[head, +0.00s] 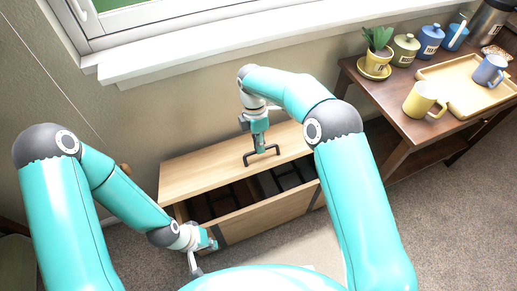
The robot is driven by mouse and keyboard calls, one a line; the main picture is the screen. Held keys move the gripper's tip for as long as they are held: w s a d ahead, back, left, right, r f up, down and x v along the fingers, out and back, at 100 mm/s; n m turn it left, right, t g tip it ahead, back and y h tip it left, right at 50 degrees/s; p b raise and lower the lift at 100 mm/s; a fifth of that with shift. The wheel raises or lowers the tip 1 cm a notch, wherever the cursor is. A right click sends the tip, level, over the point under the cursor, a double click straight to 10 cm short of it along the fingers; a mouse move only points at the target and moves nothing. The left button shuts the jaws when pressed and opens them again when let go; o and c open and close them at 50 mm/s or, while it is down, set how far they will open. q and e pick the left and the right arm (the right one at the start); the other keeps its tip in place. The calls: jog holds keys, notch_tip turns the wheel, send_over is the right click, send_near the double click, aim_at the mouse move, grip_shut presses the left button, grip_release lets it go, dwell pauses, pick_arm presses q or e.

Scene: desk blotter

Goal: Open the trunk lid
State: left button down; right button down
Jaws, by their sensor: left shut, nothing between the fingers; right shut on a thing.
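The trunk (268,216) is a light wooden box on the carpet below the window. Its wooden lid (205,172) stands partly raised, with a gap along the front that shows the dark inside. A dark bar handle (274,150) is on the lid. My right gripper (259,150) points down and is shut on the lid handle. My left gripper (203,256) is shut and empty, low by the trunk's front left corner. I cannot tell whether it touches the trunk. The contents are dark and only partly visible.
A brown side table (390,101) stands to the right with a potted plant (378,45), several canisters, a yellow mug (420,99), and a tray (458,96) with a blue mug (489,70). The window sill (200,58) is above the trunk. Carpet (450,215) at the right is clear.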

pick_arm(q)
jog(key=shift+r, duration=0.15)
pick_arm(e)
jog(key=shift+w+t, duration=0.3)
jog(key=shift+w, duration=0.4)
jog(key=shift+f, duration=0.1)
jog(key=c, duration=1.6)
grip_release()
jog(key=shift+c, duration=0.2)
jog(key=shift+o, duration=1.3)
jog(key=shift+w+f, duration=0.1)
jog(key=shift+f, duration=0.05)
jog(key=shift+o, duration=0.9)
jog(key=shift+w+f, duration=0.1)
jog(key=shift+w, duration=0.05)
pick_arm(q)
jog(key=shift+w, duration=0.2)
jog(key=shift+w, duration=0.1)
pick_arm(e)
jog(key=shift+w, duration=0.1)
jog(key=shift+r, duration=0.3)
notch_tip(320, 180, up, 11)
jog(key=w, duration=0.2)
jog(key=shift+a+r, duration=0.15)
jog(key=shift+a, duration=0.25)
